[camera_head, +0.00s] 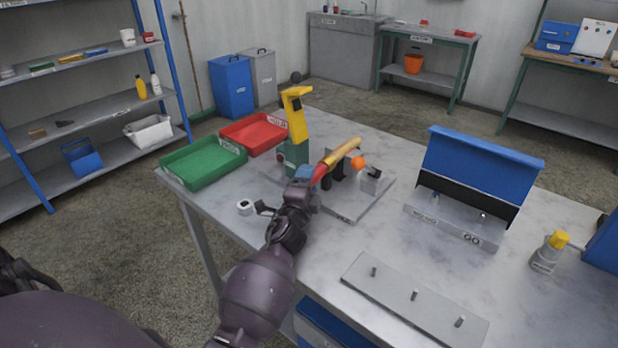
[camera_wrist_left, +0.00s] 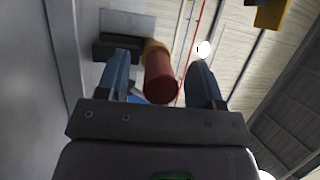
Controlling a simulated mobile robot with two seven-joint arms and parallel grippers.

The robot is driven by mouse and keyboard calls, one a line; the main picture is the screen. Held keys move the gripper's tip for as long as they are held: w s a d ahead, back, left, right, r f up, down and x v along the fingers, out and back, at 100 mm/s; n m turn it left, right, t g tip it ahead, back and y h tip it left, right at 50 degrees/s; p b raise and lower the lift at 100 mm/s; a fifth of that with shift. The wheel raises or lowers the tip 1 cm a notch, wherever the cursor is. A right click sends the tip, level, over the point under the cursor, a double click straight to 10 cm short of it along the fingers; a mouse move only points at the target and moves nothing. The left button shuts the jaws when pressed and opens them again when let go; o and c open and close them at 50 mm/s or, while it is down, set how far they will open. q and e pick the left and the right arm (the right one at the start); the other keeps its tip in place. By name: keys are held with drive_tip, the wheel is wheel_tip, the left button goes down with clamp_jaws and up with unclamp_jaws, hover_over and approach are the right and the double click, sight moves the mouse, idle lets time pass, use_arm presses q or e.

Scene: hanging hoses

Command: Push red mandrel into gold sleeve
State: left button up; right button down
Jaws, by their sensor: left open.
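The gold sleeve (camera_head: 343,152) is tilted over a grey fixture plate on the table in the head view. The red mandrel (camera_head: 319,174) lies in line with it at its lower left end. In the left wrist view the red mandrel (camera_wrist_left: 161,78) shows its round end towards me, with the gold sleeve (camera_wrist_left: 155,46) behind it. How deep the mandrel sits in the sleeve is hidden. My left gripper (camera_head: 304,181) is open. Its blue fingers (camera_wrist_left: 160,76) stand on both sides of the mandrel, with visible gaps. My right gripper is not in view.
A yellow-and-green press-like tool (camera_head: 296,120) stands close behind my left gripper. Green (camera_head: 204,162) and red (camera_head: 254,133) trays are at the back left. A white ring (camera_head: 245,207) lies left of the gripper. A pegged plate (camera_head: 414,296) lies at the front; a blue-backed stand (camera_head: 482,172) is right.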

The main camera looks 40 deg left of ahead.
use_arm(q)
drive_tip(key=v, duration=0.9)
drive_tip(key=shift+s+r, duration=0.1)
drive_tip(key=shift+s, duration=0.1)
